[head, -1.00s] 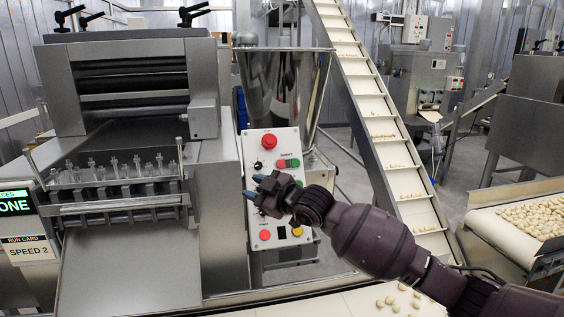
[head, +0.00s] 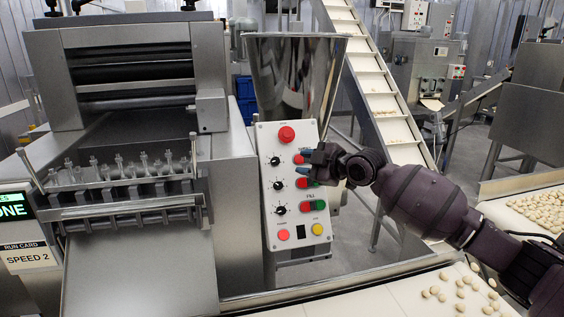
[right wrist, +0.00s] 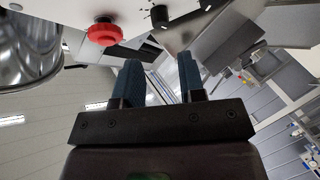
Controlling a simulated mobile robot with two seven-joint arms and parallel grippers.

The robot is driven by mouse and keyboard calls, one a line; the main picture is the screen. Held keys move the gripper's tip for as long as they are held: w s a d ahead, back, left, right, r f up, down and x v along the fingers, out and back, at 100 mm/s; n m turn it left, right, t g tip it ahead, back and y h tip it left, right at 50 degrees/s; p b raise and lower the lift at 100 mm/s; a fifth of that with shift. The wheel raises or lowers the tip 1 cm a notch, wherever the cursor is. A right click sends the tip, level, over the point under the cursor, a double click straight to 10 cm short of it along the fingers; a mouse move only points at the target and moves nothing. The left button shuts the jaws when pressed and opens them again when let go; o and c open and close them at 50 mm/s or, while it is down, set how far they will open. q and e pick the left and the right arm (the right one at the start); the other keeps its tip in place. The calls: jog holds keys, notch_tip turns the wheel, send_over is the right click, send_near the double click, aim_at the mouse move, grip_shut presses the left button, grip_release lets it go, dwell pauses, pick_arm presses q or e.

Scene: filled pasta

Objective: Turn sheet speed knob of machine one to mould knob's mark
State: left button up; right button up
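The control panel (head: 296,234) of the machine with the "ONE" screen (head: 12,210) stands right of the rollers. Its left side carries three black knobs, an upper (head: 275,161), a middle (head: 278,185) and a lower one (head: 280,208). Their labels and marks are too small to read surely. My right gripper (head: 305,166) is in front of the panel's right edge, right of the upper and middle knobs, fingers pointing left. In the right wrist view its fingers (right wrist: 158,72) are apart and empty; a black knob (right wrist: 160,16) shows beyond them. My left gripper is out of view.
A red mushroom button (head: 287,134) tops the panel; it also shows in the right wrist view (right wrist: 103,32). Coloured push buttons sit beside the knobs. A run card (head: 27,257) reads "SPEED 2". A steel hopper (head: 290,75) stands behind, a belt (head: 375,300) in front.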

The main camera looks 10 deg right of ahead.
aim_at(278, 161)
jog(key=b+x, duration=0.1)
jog(key=x, duration=0.8)
jog(key=shift+a+f, duration=0.1)
jog(key=shift+a, duration=0.05)
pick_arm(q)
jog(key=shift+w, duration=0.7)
pick_arm(e)
jog(key=shift+w, duration=0.1)
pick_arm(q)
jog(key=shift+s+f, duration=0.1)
